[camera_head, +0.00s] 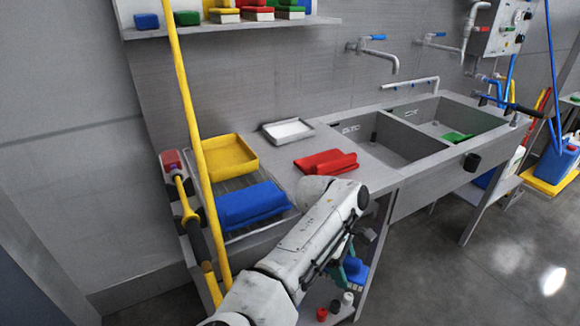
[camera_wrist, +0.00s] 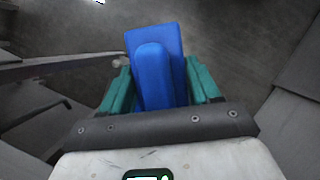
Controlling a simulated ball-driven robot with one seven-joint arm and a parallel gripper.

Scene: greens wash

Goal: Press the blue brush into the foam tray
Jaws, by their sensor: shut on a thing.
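The blue brush (camera_wrist: 153,75) stands between the two teal fingers of my gripper (camera_wrist: 158,82) in the wrist view, and the gripper is shut on it. In the head view my gripper (camera_head: 346,267) hangs low in front of the counter with the blue brush (camera_head: 357,274) showing past it. The arm hides part of the fingers there. A shallow tray with a white inside (camera_head: 287,131), which looks like the foam tray, lies on the counter behind the arm, well apart from the brush. The brush's bristles cannot be made out.
On the counter are a yellow tray (camera_head: 230,156), a blue tray-like piece (camera_head: 249,204) on a drain rack, and a red piece (camera_head: 326,163). Sinks (camera_head: 400,140) open to the right. A yellow pole (camera_head: 190,120) stands at left. Small bottles (camera_head: 335,307) sit below the counter.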

